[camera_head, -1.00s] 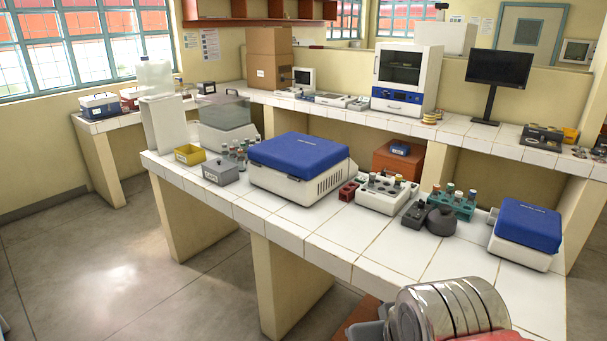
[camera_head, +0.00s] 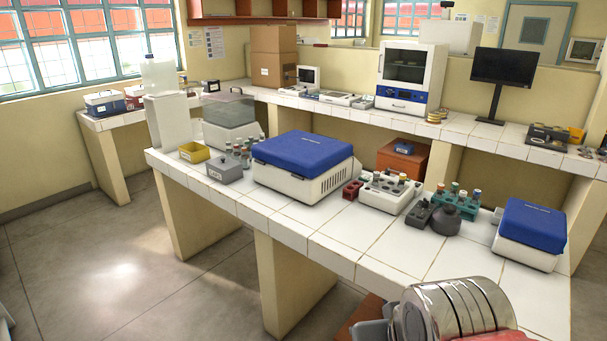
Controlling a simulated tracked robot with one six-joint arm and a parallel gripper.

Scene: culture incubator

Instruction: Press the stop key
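A white incubator-like cabinet (camera_head: 436,72) with a dark glass door stands on the back counter, right of the middle. A blue control panel (camera_head: 402,96) runs across its front below the door. Individual keys, including a stop key, are too small to make out. My gripper is not in view, so its state and its distance from the cabinet do not show.
A tiled front bench (camera_head: 330,226) stands between me and the back counter (camera_head: 345,117). It bears a large blue-lidded device (camera_head: 302,150), a smaller one (camera_head: 533,226) and tube racks. Shiny metal cylinders (camera_head: 455,309) lie close at bottom right. Open floor (camera_head: 110,270) is at left.

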